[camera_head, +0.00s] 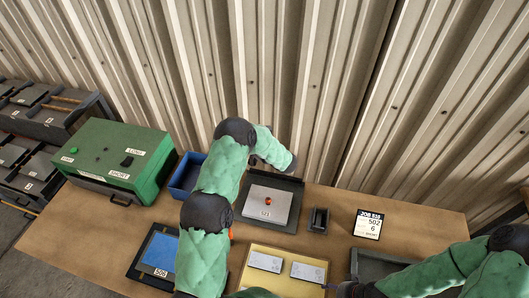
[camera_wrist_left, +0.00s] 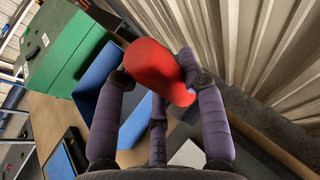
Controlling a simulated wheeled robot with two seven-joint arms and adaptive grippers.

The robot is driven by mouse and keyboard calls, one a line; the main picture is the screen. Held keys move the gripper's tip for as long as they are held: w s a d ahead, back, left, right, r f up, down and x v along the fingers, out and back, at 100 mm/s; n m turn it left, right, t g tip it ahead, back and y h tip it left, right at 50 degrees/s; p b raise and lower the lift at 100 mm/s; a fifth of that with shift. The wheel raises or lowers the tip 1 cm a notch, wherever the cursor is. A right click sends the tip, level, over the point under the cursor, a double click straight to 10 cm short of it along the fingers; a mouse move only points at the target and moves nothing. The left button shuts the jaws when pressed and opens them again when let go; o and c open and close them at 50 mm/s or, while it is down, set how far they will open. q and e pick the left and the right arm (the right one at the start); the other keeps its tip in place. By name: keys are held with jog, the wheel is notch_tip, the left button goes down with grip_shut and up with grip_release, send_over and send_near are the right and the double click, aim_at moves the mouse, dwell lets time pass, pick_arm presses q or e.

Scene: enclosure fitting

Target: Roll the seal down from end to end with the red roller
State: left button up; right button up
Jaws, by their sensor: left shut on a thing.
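In the left wrist view my left gripper (camera_wrist_left: 158,82) is shut on the red roller (camera_wrist_left: 150,62); its dark fingers close around the rounded red body. I cannot make out the seal. My right gripper (camera_head: 338,288) is low, near the table's front edge and the yellow plate; it is too small and cut off to tell its jaws.
A green box (camera_head: 110,158) and a blue bin (camera_head: 184,176) stand at the left. A blue panel (camera_head: 160,252) lies in front of them. A yellow plate (camera_head: 240,284) carries two pale cards. A small dark holder (camera_head: 318,220) and a sign (camera_head: 368,224) stand right, with bare table beyond.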

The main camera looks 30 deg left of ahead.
pick_arm(q)
jog(key=shift+a+r, duration=0.1)
jog(key=shift+a, duration=0.25)
pick_arm(e)
jog(key=shift+f, duration=0.15)
pick_arm(q)
jog(key=shift+b, duration=0.55)
notch_tip(320, 180, down, 6)
jog(key=b, duration=0.5)
jog(key=shift+w+r+b, duration=0.1)
jog(key=shift+b, duration=0.2)
pick_arm(e)
notch_tip(320, 180, down, 6)
jog(key=shift+f, duration=0.2)
pick_arm(q)
jog(key=shift+f+b, duration=0.55)
jog(key=shift+b, duration=0.05)
pick_arm(e)
jog(key=shift+f, duration=0.6)
